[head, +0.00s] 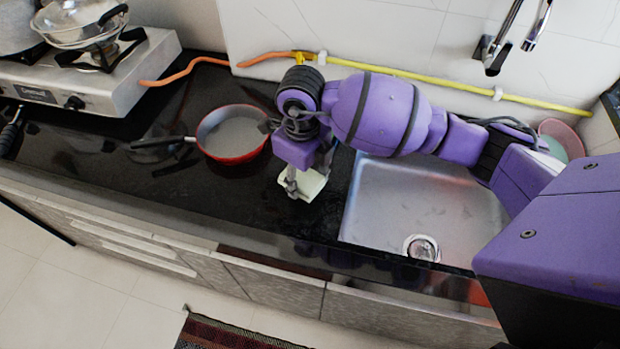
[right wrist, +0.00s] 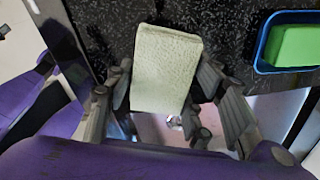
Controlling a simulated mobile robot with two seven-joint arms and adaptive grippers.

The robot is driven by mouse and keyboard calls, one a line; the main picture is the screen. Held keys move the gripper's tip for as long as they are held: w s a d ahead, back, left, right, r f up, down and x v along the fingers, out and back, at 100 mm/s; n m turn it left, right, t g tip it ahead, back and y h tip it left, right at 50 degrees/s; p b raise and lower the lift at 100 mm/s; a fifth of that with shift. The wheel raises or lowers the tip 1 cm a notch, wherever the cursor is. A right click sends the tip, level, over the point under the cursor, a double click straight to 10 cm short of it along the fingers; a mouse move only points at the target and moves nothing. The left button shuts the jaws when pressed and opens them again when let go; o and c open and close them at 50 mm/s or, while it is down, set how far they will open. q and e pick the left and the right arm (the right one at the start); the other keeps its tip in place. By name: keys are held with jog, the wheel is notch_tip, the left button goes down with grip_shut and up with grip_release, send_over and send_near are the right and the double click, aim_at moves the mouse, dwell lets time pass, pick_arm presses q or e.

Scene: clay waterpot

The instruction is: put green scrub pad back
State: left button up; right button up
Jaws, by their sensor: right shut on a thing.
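A pale green pad (right wrist: 167,60), which looks like the scrub pad, is between the fingers of my right gripper (right wrist: 168,88) in the right wrist view. The gripper is shut on it. In the head view the pad (head: 312,185) shows at the tip of my right gripper (head: 303,182), low over the black counter (head: 230,184), just left of the sink. I cannot tell if it touches the counter. A blue tray (right wrist: 262,48) with a bright green block (right wrist: 297,47) in it shows at the right of the right wrist view. My left gripper is out of view.
A red pan (head: 232,134) with a dark handle stands left of my right gripper. A stove (head: 92,85) with cookware is at the far left. The steel sink (head: 385,195) is to the right, below the tap. The counter's front strip looks clear.

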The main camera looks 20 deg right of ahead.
aim_at(308, 186)
jog(key=shift+w+d+f, duration=0.2)
jog(key=shift+d+f, duration=0.1)
jog(key=shift+f, duration=0.15)
jog(key=shift+w+d+f, duration=0.1)
jog(key=shift+d+f, duration=0.05)
jog(key=shift+f, duration=0.8)
jog(key=shift+w+d+f, duration=0.1)
jog(key=shift+d+f, duration=0.05)
jog(key=shift+f, duration=0.8)
jog(key=shift+s, duration=0.1)
jog(key=shift+f, duration=0.2)
jog(key=o, duration=1.2)
jog(key=shift+r, duration=0.1)
notch_tip(308, 186, up, 12)
jog(key=shift+r, duration=0.2)
